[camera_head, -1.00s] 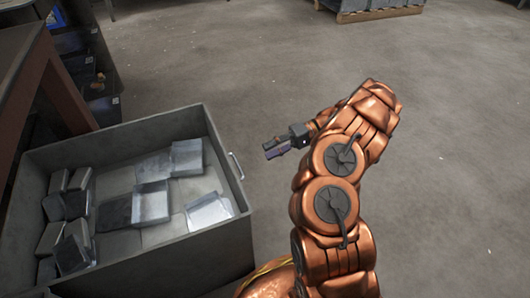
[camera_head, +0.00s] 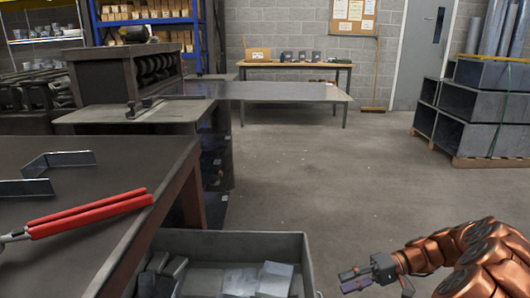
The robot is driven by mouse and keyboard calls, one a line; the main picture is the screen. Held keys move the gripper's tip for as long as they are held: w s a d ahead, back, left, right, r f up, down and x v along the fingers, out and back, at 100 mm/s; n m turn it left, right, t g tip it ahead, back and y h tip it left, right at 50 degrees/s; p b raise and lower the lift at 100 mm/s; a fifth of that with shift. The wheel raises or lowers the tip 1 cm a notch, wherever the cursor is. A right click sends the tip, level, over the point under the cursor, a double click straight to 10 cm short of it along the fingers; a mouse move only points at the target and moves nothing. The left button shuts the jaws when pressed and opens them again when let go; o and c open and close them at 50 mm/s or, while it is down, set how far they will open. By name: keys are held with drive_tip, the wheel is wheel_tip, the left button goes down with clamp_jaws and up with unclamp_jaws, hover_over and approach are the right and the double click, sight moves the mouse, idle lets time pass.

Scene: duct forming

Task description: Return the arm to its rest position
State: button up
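My copper-coloured arm (camera_head: 478,262) reaches in from the lower right corner of the head view, bent, with its end pointing left. My gripper (camera_head: 352,281) is at the lower right, over open floor and to the right of the grey bin. Two fingers show at its tip with a narrow gap that is too small to judge. I see nothing held in it. Most of the arm is cut off by the frame edge.
A grey bin (camera_head: 232,245) with several metal pieces (camera_head: 273,277) stands at the bottom centre. A workbench (camera_head: 105,165) with red-handled pliers (camera_head: 92,213) is at left. Ducts stacked on a pallet (camera_head: 480,161) stand at right. The concrete floor (camera_head: 310,185) between is clear.

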drive_tip(key=s+a+r+n+g+h+p, duration=0.15)
drive_tip(key=s+a+r+p, duration=0.3)
drive_tip(key=r, duration=0.45)
drive_tip(key=s+a+r+g+h+p, duration=0.1)
drive_tip(key=s+a+r+h+p, duration=0.3)
drive_tip(key=r, duration=0.4)
drive_tip(key=s+a+r+n+g+h+p, duration=0.1)
drive_tip(key=s+a+r+p, duration=0.4)
drive_tip(key=r, duration=0.4)
drive_tip(key=s+d+r+m+t+h+p, duration=0.1)
drive_tip(key=s+d+r+h+p, duration=0.3)
drive_tip(key=s+r+p, duration=0.4)
drive_tip(key=s+d+r+m+t+h+p, duration=0.2)
drive_tip(key=s+d+r+h+p, duration=0.2)
drive_tip(key=s+r+p, duration=0.4)
drive_tip(key=s+p, duration=0.1)
drive_tip(key=p, duration=0.2)
drive_tip(key=shift+s+d, duration=0.25)
drive_tip(key=shift+s, duration=0.15)
drive_tip(key=shift+a+t, duration=0.15)
drive_tip(key=shift+t, duration=0.1)
